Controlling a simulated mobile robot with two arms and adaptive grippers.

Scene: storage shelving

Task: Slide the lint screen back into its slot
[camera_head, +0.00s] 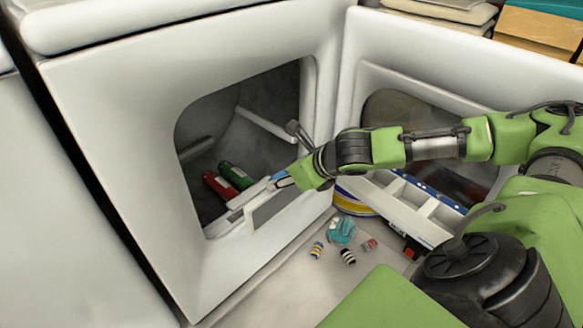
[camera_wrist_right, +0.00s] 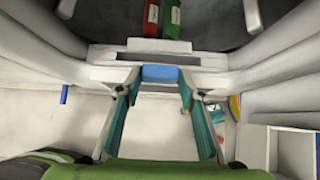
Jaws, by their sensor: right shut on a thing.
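The lint screen (camera_head: 258,208) shows in the head view as a pale frame at the lower lip of the dryer (camera_head: 110,130) opening. My right gripper (camera_head: 284,181) reaches in from the right and is shut on its upper end, beside a blue part. In the right wrist view, a blue block (camera_wrist_right: 160,73) on the pale screen lies between the fingertips of my right gripper (camera_wrist_right: 160,88). A dark slot (camera_wrist_right: 145,60) in the dryer lip lies just beyond it. How far the screen sits in the slot, I cannot tell. My left gripper is not in view.
A red item (camera_head: 218,186) and a green item (camera_head: 236,175) lie inside the drum. The open door (camera_head: 365,50) stands right of the opening. A white divided tray (camera_head: 420,210) and small items (camera_head: 342,230) lie below. Books (camera_head: 540,25) are at top right.

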